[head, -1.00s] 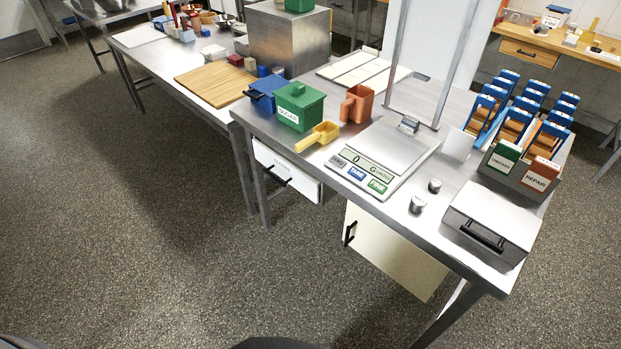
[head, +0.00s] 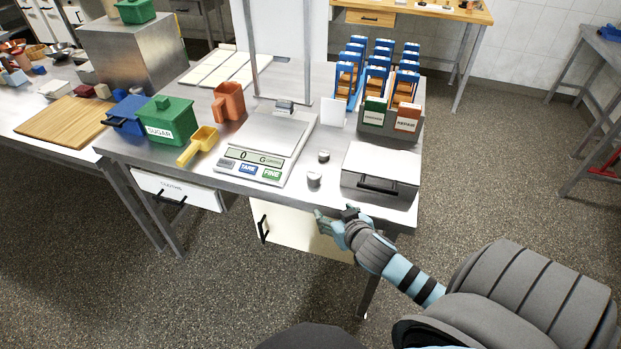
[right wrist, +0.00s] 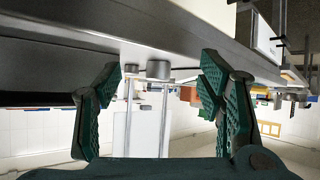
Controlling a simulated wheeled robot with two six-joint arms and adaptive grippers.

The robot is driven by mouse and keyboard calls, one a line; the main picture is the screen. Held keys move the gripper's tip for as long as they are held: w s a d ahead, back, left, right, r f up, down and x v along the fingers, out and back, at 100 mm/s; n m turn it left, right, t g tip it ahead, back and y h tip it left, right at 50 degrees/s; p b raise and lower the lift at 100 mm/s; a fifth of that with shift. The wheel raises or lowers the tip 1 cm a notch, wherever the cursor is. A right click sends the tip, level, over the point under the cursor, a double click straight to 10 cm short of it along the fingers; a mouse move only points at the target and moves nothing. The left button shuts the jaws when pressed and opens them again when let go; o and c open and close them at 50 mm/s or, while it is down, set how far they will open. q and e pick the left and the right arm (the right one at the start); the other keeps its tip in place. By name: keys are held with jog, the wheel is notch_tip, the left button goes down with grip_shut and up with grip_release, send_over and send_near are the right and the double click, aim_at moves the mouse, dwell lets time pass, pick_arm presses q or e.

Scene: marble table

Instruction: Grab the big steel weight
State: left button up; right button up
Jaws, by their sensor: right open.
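The big steel weight (head: 313,179), a short grey cylinder, stands upright near the table's front edge, right of the scale. A smaller steel weight (head: 323,156) stands just behind it. My right gripper (head: 335,214) is open and empty just in front of the table edge, below and to the right of the big weight. In the upside-down right wrist view, the big weight (right wrist: 159,69) shows ahead, between the spread green fingers (right wrist: 162,92), with a clear distance to it. The small weight (right wrist: 131,68) is beside it. My left gripper is not in view.
The scale (head: 265,145), reading 0, stands left of the weights. A steel box with a black handle (head: 381,170) stands close on their right. The metal table's front edge (head: 290,205) lies close to my right gripper. A yellow scoop (head: 198,145) is farther left.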

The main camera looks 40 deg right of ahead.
jog(key=t, duration=0.2)
send_near(315, 174)
jog(key=shift+m, duration=0.3)
jog(key=b+x, duration=0.3)
jog(key=x, duration=0.7)
jog(key=shift+w+f, duration=0.15)
grip_shut()
